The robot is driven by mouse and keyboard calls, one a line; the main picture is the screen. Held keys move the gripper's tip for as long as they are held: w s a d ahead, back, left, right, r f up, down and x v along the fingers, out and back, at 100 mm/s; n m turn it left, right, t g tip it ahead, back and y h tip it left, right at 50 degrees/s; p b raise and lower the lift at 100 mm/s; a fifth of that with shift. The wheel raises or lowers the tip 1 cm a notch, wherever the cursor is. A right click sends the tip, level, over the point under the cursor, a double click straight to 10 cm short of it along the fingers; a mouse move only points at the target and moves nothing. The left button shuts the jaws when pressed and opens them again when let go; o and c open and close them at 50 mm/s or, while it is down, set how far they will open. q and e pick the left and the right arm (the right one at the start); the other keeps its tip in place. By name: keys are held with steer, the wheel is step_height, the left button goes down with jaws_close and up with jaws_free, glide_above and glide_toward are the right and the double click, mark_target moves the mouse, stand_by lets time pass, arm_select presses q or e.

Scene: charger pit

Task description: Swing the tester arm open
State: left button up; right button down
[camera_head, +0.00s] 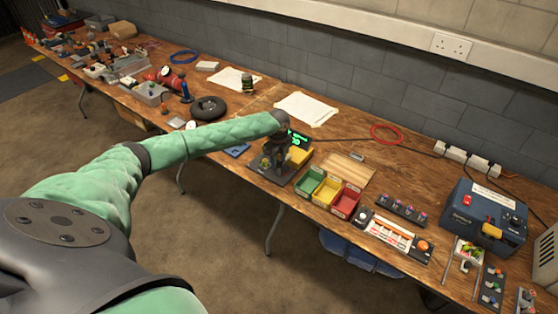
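The tester (299,140), a small dark device with a lit green display and a yellow part, stands near the front edge of the bench at mid-picture. My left arm, in a green sleeve, reaches across to it from the left. My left gripper (269,160) points down at the tester, over its dark base. The gripper is small and dark against the device, so its finger opening and any contact are unclear. The tester arm cannot be told apart from the gripper here. My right gripper is not in view.
Green, yellow and red bins (326,191) stand just right of the tester, beside a wooden board (347,169). A blue power box (484,217) and control panels (395,233) are further right. White paper sheets (306,108) lie behind. A black ring (208,108) and clutter fill the left.

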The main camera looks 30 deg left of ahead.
mark_target(278, 162)
arm_select(q)
steer(key=shift+o, duration=1.3)
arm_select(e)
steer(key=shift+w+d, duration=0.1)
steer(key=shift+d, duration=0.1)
arm_select(q)
steer(key=shift+r, duration=0.1)
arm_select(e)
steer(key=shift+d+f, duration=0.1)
arm_select(q)
steer(key=shift+r+b, duration=0.35)
step_height(278, 162, up, 7)
steer(key=shift+f+b, duration=0.2)
steer(key=shift+b, duration=1)
steer(key=shift+r, duration=0.2)
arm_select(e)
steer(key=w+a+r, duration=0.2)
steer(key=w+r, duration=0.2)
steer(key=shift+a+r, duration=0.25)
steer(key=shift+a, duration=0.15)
arm_select(q)
steer(key=shift+f, duration=0.1)
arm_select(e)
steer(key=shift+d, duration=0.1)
